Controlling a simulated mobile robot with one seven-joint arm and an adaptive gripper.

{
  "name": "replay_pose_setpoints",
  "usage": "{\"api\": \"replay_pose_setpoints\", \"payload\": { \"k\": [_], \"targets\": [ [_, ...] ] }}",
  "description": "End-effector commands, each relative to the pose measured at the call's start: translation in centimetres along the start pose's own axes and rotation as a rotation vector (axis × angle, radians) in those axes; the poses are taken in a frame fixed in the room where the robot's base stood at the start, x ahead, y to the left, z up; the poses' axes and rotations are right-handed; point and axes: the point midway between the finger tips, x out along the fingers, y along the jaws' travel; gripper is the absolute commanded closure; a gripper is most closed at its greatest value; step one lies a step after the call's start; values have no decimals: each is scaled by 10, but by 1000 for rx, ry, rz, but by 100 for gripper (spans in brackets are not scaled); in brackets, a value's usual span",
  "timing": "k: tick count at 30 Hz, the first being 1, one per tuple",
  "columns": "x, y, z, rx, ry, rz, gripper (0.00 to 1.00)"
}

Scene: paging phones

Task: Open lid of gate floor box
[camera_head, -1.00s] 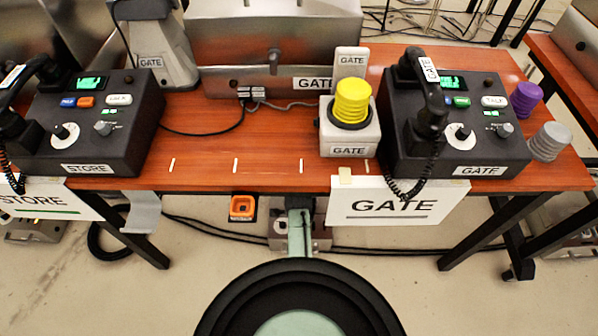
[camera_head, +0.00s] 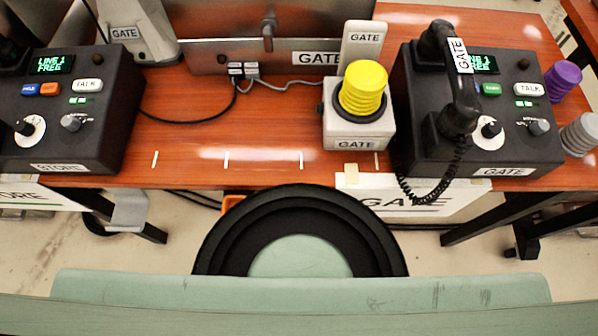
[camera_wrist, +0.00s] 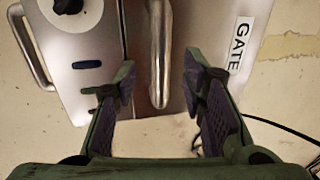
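In the wrist view, a brushed-steel box lies over the pale floor, with a GATE label (camera_wrist: 238,45) on its right part. This looks like the gate floor box (camera_wrist: 205,20). A rounded metal handle (camera_wrist: 158,50) runs down its middle. My gripper (camera_wrist: 159,82) is open, with one dark-padded finger on each side of the handle's lower end. Gaps show between the handle and both fingers in the picture; depth contact cannot be told. The lid looks flat, but its edges are partly hidden. In the head view, the floor box and my gripper are hidden.
The wooden table (camera_head: 190,160) carries the GATE phone (camera_head: 480,130), the STORE phone (camera_head: 65,125) and a yellow-topped GATE beacon (camera_head: 360,95). A steel GATE cabinet (camera_head: 225,30) stands behind. A hanging GATE sign (camera_head: 440,205) is partly covered. Left of the wrist-view handle is a panel with a knob (camera_wrist: 68,8).

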Motion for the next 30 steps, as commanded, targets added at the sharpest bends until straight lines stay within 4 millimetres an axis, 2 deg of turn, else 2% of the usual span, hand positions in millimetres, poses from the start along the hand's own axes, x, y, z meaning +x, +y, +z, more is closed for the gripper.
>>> {"api": "replay_pose_setpoints", "payload": {
  "k": [1,6,17,30],
  "targets": [
    [9,0,0,0,0,1,62],
    [26,0,0,0,-1,1,62],
    [30,0,0,0,0,-1,62],
    [30,0,0,0,0,0,91]
  ]
}}
